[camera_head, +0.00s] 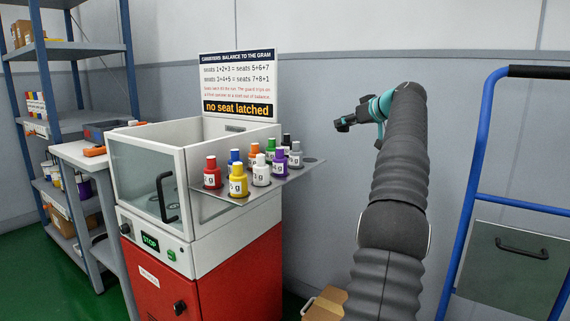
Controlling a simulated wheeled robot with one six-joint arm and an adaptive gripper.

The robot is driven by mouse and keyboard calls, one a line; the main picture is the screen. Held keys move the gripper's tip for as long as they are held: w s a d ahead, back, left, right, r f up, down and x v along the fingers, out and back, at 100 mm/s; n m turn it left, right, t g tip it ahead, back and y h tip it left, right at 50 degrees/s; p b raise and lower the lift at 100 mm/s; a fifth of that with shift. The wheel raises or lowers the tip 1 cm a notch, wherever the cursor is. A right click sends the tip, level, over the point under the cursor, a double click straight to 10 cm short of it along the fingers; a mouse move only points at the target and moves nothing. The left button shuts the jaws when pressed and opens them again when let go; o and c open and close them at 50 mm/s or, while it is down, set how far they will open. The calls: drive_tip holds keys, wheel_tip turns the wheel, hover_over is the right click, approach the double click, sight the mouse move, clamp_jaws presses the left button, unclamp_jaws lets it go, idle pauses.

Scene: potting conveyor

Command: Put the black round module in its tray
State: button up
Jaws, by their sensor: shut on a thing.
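My gripper (345,124) is at the end of my raised arm, right of the machine and apart from it, in front of the grey wall. It is shut on a small dark thing, too small and too close in colour to the fingers to identify. I cannot pick out a black round module or a tray for it. A black-capped bottle (286,141) stands at the back of a grey side shelf (301,172), partly hidden by other bottles.
The shelf holds several coloured bottles, including a red one (212,173). It juts from a white and red machine (229,262) with a clear-fronted chamber; its sign (237,85) reads "no seat latched". A blue trolley (477,170) stands right, a cardboard box (326,303) below, racks (66,52) left.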

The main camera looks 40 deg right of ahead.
drive_tip(key=b, duration=0.3)
hover_over(311, 163)
wheel_tip(311, 163, down, 6)
drive_tip(key=shift+d+f, duration=0.1)
drive_tip(key=shift+f, duration=0.1)
drive_tip(key=shift+f+b, duration=0.35)
drive_tip(key=shift+f, duration=1.65)
drive_tip(key=shift+f, duration=0.15)
drive_tip(key=o, duration=0.9)
drive_tip(key=shift+c, duration=0.2)
